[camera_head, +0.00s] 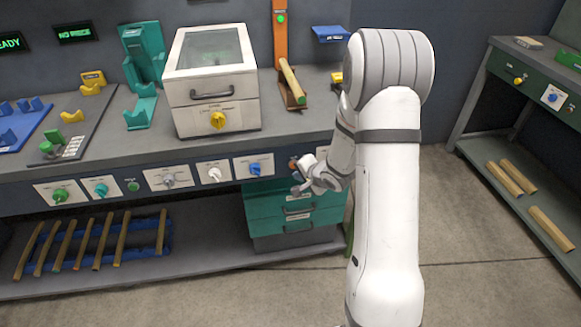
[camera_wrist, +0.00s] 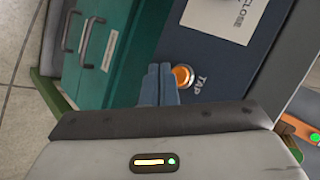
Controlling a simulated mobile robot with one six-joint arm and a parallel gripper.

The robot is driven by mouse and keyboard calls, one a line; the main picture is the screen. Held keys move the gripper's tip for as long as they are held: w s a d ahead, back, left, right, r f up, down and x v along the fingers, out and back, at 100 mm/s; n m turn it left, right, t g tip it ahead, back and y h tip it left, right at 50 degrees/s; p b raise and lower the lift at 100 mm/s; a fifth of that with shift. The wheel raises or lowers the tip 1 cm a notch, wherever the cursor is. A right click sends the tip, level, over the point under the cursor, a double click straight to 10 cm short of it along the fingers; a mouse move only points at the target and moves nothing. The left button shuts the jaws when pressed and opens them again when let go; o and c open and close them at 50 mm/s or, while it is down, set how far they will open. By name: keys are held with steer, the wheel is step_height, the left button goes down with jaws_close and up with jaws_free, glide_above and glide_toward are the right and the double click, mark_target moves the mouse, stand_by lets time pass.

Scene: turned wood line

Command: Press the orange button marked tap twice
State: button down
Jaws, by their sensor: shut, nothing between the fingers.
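The orange button (camera_wrist: 183,76) sits in a pale ring on the dark front panel in the wrist view, with the word TAP printed beside it. My gripper (camera_wrist: 159,70) is shut and empty. Its blue-grey fingertips show just left of the button, overlapping the edge of its ring; whether they touch it I cannot tell. In the head view my gripper (camera_head: 299,187) is in front of the bench's front panel, at the right end of the row of knobs. My arm and gripper hide much of that spot.
Green drawers (camera_head: 292,212) with dark handles stand under the bench, close to my gripper. A blue knob (camera_head: 255,168) is on the panel to its left. A white box (camera_head: 211,80) and a wooden piece in a holder (camera_head: 291,82) are on top. Open floor lies in front.

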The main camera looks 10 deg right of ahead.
steer(key=s, duration=0.4)
stand_by(2.5)
steer(key=s+d+r+n+g+h, duration=0.4)
steer(key=s+r, duration=0.4)
steer(key=r, duration=0.5)
steer(key=s+a+r+n+g, duration=0.1)
steer(key=s+a+r+n, duration=0.1)
steer(key=s, duration=0.7)
steer(key=s+a+r+n+g, duration=0.1)
steer(key=s+a+r+n, duration=0.2)
steer(key=s, duration=0.6)
steer(key=shift+a+r+n+g, duration=0.4)
steer(key=shift+r+n, duration=0.35)
steer(key=shift+n, duration=0.25)
steer(key=shift+w, duration=0.1)
